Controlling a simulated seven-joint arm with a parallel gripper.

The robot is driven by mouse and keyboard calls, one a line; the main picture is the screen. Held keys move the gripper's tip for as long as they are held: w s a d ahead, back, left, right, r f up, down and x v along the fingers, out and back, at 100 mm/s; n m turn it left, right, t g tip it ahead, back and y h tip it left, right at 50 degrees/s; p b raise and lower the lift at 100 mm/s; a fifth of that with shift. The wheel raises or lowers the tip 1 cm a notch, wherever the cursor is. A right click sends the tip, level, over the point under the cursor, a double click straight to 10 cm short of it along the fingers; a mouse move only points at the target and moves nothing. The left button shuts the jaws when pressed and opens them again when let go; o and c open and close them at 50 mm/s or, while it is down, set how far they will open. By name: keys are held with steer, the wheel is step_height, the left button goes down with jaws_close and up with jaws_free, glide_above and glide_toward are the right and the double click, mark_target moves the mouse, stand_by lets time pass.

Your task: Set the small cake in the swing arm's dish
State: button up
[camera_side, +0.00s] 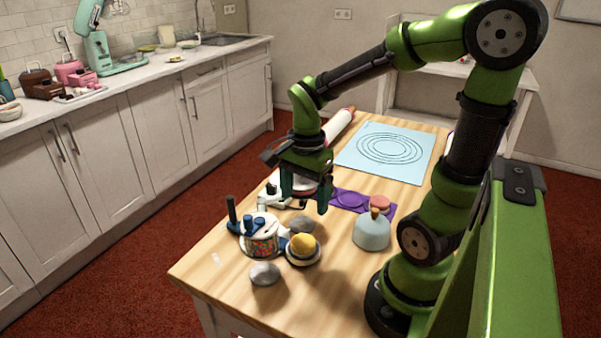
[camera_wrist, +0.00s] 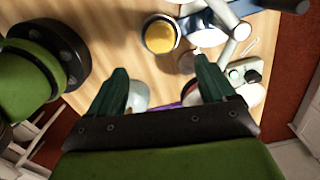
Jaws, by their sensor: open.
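A small yellow domed cake (camera_side: 303,241) sits in a round pale dish (camera_side: 304,261) with a dark rim, beside the blue-and-white swing-arm stand (camera_side: 259,240). In the wrist view the yellow cake (camera_wrist: 159,36) lies inside the dish's rim (camera_wrist: 146,53), at the top. My gripper (camera_side: 306,203) is open and empty, pointing down above the table, behind and above the dish and clear of it. Its two dark green fingers show in the wrist view (camera_wrist: 160,75) with nothing held between them. The dish's join to the swing arm is hard to make out.
A grey-blue bell-shaped cover (camera_side: 371,234) stands right of the dish. Grey lumps (camera_side: 265,273) lie close by. A purple mat (camera_side: 349,199) with a pink round item (camera_side: 379,204) lies behind. A light-blue mat (camera_side: 388,152) and rolling pin (camera_side: 341,124) are farther back.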

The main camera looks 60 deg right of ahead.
steer(key=a+r+n+t, duration=0.3)
steer(key=r+n, duration=0.1)
steer(key=n, duration=0.4)
steer(key=s+a+r+n+t+y, duration=0.1)
steer(key=a+r+n+t, duration=0.3)
steer(key=n, duration=0.3)
steer(key=shift+s+a+r+n+y, duration=0.2)
steer(key=shift+a+r+n+y, duration=0.15)
steer(key=shift+r, duration=0.4)
